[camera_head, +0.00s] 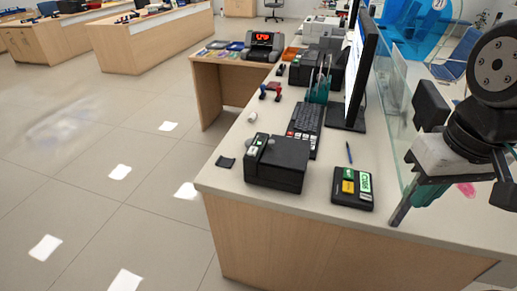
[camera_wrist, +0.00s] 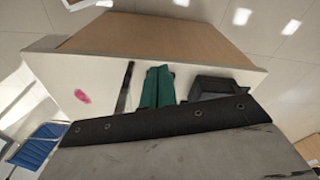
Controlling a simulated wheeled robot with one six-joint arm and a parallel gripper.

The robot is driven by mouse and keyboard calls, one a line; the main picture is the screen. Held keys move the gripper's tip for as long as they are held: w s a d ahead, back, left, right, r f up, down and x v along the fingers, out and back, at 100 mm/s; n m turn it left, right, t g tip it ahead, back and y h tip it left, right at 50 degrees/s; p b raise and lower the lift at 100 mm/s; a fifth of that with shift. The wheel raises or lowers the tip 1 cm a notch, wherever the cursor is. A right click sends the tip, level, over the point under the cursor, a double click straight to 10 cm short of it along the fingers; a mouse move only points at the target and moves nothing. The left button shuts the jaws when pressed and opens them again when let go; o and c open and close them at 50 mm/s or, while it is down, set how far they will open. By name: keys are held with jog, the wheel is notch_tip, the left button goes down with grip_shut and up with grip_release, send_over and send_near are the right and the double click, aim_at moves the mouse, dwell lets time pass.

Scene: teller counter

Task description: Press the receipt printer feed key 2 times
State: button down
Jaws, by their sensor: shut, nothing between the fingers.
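A black boxy device (camera_head: 277,163), which looks like the receipt printer, stands near the counter's left front corner. It has a small green-and-white label or key on its left part; I cannot read it. A low black keypad (camera_head: 352,188) with green and yellow keys lies to its right. My gripper (camera_head: 426,197) is at the right, above the counter and right of the keypad, touching neither device. Its teal fingers (camera_wrist: 158,80) are together and empty in the wrist view. That view also shows a dark device (camera_wrist: 215,88) beside them, partly hidden; I cannot tell which one.
A clear glass panel (camera_head: 397,130) stands near my gripper. A monitor (camera_head: 361,70), keyboard (camera_head: 304,127), pen cup (camera_head: 319,88) and stamps (camera_head: 270,92) sit farther back. A blue pen (camera_head: 349,152) lies behind the keypad. The counter front (camera_head: 300,204) is bare.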

jog(key=w+d+r+n+t+h, duration=0.15)
jog(key=w+n, duration=0.25)
jog(key=w, duration=0.4)
jog(key=w+d+r+n+t+h, duration=0.1)
jog(key=w+d+n+t+h, duration=0.15)
jog(key=w, duration=0.55)
jog(key=w+a+r+n+t+y, duration=0.1)
jog(key=w+a+n+t, duration=0.35)
jog(key=w+n, duration=0.55)
jog(key=n+g+y, duration=0.4)
jog(key=n+y, duration=0.6)
jog(key=n, duration=1)
send_over(255, 151)
notch_tip(255, 151, down, 10)
jog(key=shift+s+t, duration=0.15)
jog(key=shift+t, duration=0.1)
jog(key=shift+f, duration=4.4)
